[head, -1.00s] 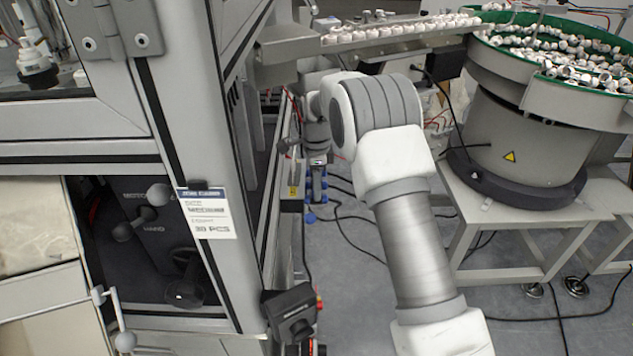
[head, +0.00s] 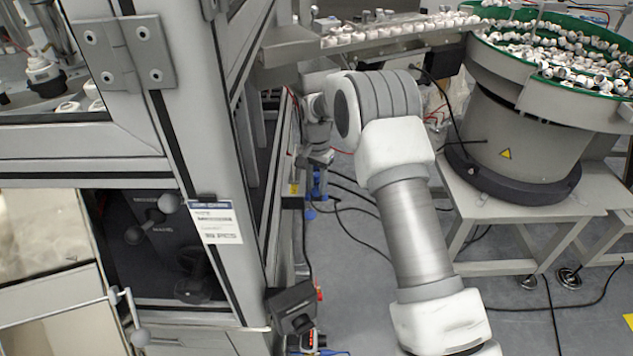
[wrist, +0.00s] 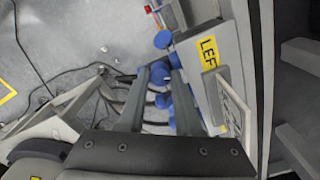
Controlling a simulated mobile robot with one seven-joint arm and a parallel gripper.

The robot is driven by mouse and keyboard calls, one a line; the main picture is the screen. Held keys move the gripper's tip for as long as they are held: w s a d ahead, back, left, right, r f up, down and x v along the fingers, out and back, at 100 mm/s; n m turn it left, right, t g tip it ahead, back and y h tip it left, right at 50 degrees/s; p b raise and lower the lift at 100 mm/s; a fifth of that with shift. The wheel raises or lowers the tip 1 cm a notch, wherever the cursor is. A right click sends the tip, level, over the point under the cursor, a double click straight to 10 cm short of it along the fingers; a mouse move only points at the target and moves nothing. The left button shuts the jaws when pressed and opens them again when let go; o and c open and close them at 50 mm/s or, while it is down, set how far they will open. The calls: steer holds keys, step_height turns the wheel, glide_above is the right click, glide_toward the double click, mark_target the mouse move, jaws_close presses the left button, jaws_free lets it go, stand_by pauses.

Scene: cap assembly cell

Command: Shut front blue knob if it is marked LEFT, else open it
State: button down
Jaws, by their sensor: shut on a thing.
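In the wrist view my gripper (wrist: 159,68) reaches into a group of blue knobs on the side of a grey machine. Its two dark fingers are shut on a blue knob (wrist: 160,72). Another blue knob (wrist: 163,39) stands beyond the fingertips, and more blue parts lie between and behind the fingers. In the head view the blue knobs (head: 317,188) are small, low beside the cabinet, under my gripper (head: 317,160). Whether the held knob is open or shut I cannot tell.
The cabinet post (head: 185,130) with a white card (head: 214,222) stands left of my arm. A black box (head: 293,308) juts out low at its corner. A bowl feeder (head: 510,120) of white caps stands on a table at right. Cables cross the floor.

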steer(key=shift+r+n+p, duration=0.1)
steer(key=shift+n+p, duration=0.2)
steer(key=shift+n, duration=1.6)
steer(key=c, duration=0.6)
jaws_free()
steer(key=shift+a, duration=0.1)
